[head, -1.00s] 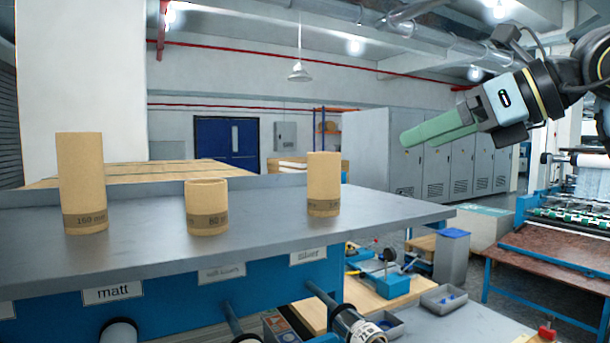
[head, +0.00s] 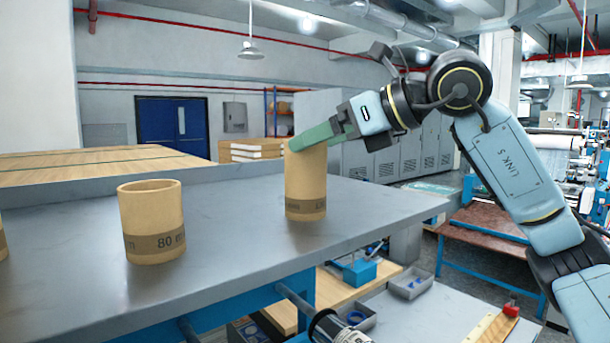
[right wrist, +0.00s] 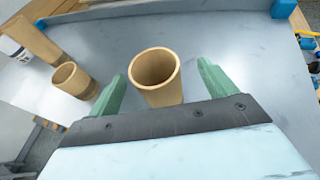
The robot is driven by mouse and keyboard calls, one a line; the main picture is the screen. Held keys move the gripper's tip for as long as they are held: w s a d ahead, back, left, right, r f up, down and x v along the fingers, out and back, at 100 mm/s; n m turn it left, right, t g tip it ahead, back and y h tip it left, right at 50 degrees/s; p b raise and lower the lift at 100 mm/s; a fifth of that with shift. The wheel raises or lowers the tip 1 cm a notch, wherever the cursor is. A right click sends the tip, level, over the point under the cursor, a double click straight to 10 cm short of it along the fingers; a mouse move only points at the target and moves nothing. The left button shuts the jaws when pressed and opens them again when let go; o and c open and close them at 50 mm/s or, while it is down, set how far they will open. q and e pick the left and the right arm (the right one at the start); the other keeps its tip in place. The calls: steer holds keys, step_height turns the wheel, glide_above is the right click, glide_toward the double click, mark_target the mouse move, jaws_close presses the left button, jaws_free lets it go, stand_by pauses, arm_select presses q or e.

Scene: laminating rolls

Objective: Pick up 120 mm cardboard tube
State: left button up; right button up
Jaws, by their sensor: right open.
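The right-hand cardboard tube (head: 306,190) stands upright on the grey shelf top (head: 390,207); its label is mostly turned away and I cannot read it fully. Its height lies between the other two tubes. My right gripper (head: 308,140) is open at its upper end, with the green fingers crossing its rim in the head view. In the right wrist view the tube's open mouth (right wrist: 155,70) lies between the two fingertips (right wrist: 161,71), with a gap on both sides. My left gripper is out of view.
The shorter tube marked 80 mm (head: 152,222) stands to the left. The shelf's front edge drops to a lower bench with bins (head: 410,284). The shelf between the tubes is clear.

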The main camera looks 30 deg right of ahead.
steer(key=x, duration=0.2)
steer(key=p+x, duration=0.1)
steer(key=x, duration=0.2)
steer(key=shift+s+a+f, duration=0.15)
steer(key=shift+a+f, duration=0.1)
steer(key=shift+a, duration=0.05)
steer(key=c, duration=0.9)
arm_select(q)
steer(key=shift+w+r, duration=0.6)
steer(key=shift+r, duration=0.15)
arm_select(e)
steer(key=shift+c, duration=0.9)
